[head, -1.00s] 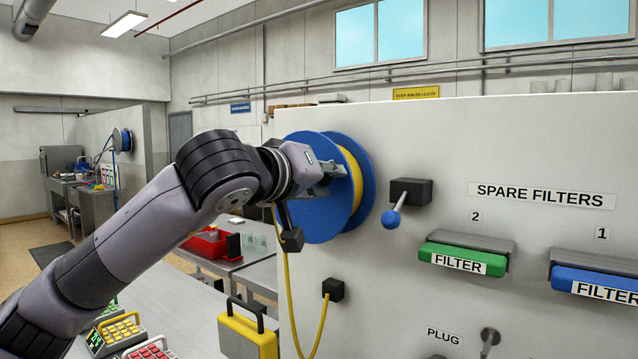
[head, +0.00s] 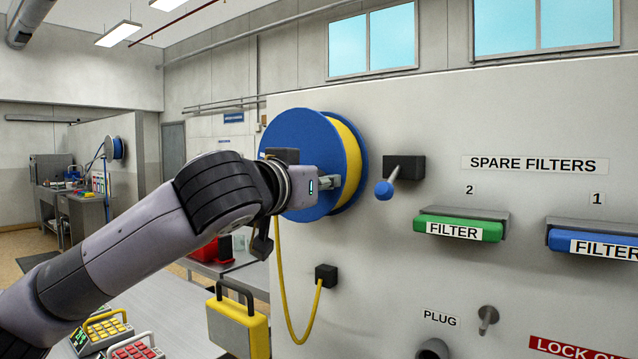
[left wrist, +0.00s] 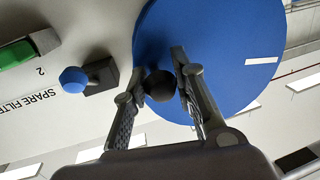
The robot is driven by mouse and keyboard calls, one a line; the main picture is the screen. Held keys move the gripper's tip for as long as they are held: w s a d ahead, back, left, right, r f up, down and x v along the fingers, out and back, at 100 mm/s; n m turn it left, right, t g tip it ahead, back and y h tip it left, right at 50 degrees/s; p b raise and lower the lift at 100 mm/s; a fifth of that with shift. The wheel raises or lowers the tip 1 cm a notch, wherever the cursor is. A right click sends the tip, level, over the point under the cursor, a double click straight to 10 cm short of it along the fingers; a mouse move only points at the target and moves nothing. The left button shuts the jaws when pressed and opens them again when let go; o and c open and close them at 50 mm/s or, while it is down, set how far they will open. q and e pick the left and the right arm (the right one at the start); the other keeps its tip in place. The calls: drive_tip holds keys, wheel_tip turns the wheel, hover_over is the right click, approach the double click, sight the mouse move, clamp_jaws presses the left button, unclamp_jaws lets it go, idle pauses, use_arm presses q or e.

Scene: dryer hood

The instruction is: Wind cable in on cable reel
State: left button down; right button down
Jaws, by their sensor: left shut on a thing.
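The blue cable reel (head: 293,130) with yellow cable (head: 351,165) wound on it is mounted on the light panel. In the left wrist view its blue disc (left wrist: 225,40) fills the upper middle. The free yellow cable (head: 281,285) hangs from the reel in a loop and rises to a black box (head: 326,275) on the panel. My left gripper (head: 328,184) is at the lower front of the reel. In the left wrist view, its fingers (left wrist: 160,88) are shut on a dark round knob (left wrist: 160,85) in front of the disc. My right gripper is not in view.
A lever with a blue ball (head: 384,190) sticks out right of the reel. Green (head: 459,227) and blue (head: 600,244) filters sit further right. A yellow case (head: 238,325) stands below left, near keypads (head: 104,328) on a bench.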

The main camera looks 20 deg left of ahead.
use_arm(q)
drive_tip(key=shift+f, duration=0.2)
drive_tip(key=c, duration=1.3)
unclamp_jaws()
drive_tip(key=shift+r, duration=0.15)
drive_tip(key=s+a, duration=0.1)
drive_tip(key=s, duration=1.1)
drive_tip(key=shift+a+r, duration=0.15)
drive_tip(key=shift+a, duration=0.25)
